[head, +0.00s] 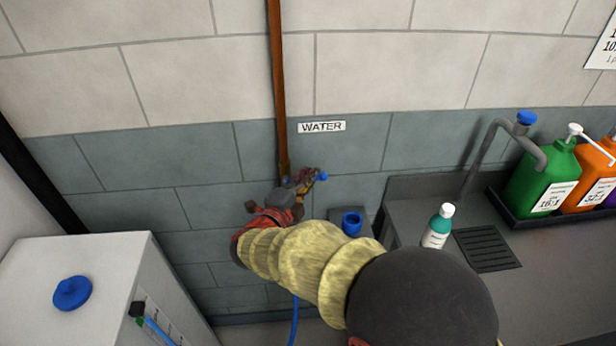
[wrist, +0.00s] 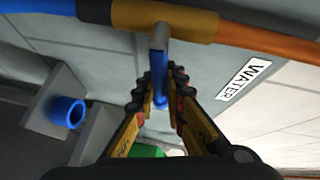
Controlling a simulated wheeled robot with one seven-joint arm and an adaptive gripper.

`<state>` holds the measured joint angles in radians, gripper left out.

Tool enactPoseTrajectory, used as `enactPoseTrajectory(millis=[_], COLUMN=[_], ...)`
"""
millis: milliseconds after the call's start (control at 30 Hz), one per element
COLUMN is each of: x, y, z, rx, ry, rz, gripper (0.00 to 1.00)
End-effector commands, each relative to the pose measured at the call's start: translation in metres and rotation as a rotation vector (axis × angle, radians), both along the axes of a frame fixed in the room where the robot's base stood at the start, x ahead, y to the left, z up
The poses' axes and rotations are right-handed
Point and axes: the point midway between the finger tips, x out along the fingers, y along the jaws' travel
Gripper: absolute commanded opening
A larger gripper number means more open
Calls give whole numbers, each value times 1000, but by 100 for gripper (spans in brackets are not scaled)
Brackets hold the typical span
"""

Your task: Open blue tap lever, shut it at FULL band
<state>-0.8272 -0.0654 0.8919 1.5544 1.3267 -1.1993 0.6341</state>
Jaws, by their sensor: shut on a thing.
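The blue tap lever (wrist: 158,45) sticks out from the brass-yellow tap body (wrist: 190,22) in the wrist view. My gripper (wrist: 160,82) has its fingers closed around the lever's end. In the head view my gripper (head: 296,184) is at the tap, below the copper pipe, and the lever's blue tip (head: 322,176) shows just to its right. My arm hides much of the tap there. A white tank (head: 75,270) with a blue cap (head: 72,292) stands at lower left. A blue strip (head: 158,331) and markings show on its side. I cannot make out a FULL band.
A copper pipe (head: 277,80) runs down the wall beside a WATER sign (head: 321,127). A blue hose (head: 293,322) hangs below. A blue cup-like fitting (head: 352,222), teal bottle (head: 438,228) and green jug (head: 545,180) are to the right.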

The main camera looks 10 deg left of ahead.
Motion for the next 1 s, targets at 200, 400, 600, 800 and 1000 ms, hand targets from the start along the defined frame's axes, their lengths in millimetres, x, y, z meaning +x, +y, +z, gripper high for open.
enactPoseTrajectory(millis=[200, 400, 600, 800, 1000], x=[0, 0, 0, 0, 0], y=[0, -1, 0, 0, 0], z=[-5, -7, -8, -8, -8], rx=[85, 120, 126, 125, 124], ry=[21, 30, 32, 33, 33], rz=[1, -1, 0, 0, 0], gripper=[0, 0, 0, 0, 20])
